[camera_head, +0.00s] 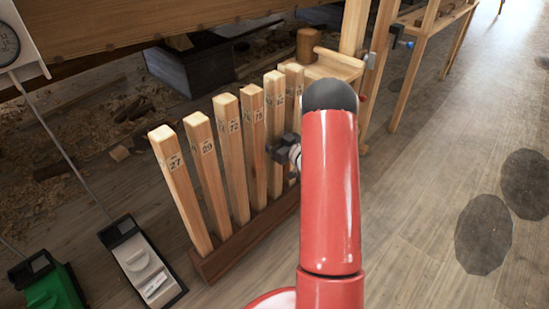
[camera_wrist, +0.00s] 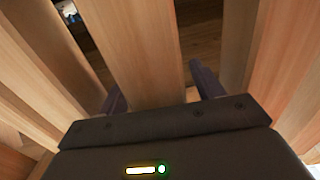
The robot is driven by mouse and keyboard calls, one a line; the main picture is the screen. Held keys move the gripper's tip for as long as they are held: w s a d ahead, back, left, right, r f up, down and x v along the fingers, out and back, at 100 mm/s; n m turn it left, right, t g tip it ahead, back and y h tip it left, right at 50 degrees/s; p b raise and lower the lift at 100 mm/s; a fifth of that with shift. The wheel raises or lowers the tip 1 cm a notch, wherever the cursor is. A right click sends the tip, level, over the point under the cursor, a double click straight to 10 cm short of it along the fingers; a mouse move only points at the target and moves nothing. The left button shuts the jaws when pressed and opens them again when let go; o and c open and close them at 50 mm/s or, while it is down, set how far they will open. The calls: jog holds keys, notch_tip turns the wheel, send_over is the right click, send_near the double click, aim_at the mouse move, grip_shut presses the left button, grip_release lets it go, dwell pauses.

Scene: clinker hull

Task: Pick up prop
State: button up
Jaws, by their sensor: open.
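Several upright square wooden props with dark numbers near their tops stand in a row in a brown wooden rack (camera_head: 245,238). The nearest prop (camera_head: 180,185) reads 27 and another (camera_head: 231,150) reads 72; the farther numbers are hard to read. My gripper (camera_head: 275,150) is at mid-height on the right side of the row, by one of the farther props (camera_head: 274,105). In the wrist view my gripper (camera_wrist: 156,80) is open, with one prop (camera_wrist: 140,45) between its dark fingers. A gap shows beside the right finger. My red arm hides part of the row's far end.
Neighbouring props stand close on both sides, seen in the wrist view at left (camera_wrist: 45,60) and right (camera_wrist: 285,60). A wooden trestle (camera_head: 335,62) stands behind the row. Floor at right is clear.

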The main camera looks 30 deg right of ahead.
grip_shut()
dwell(0.3)
jog(key=shift+r, duration=0.15)
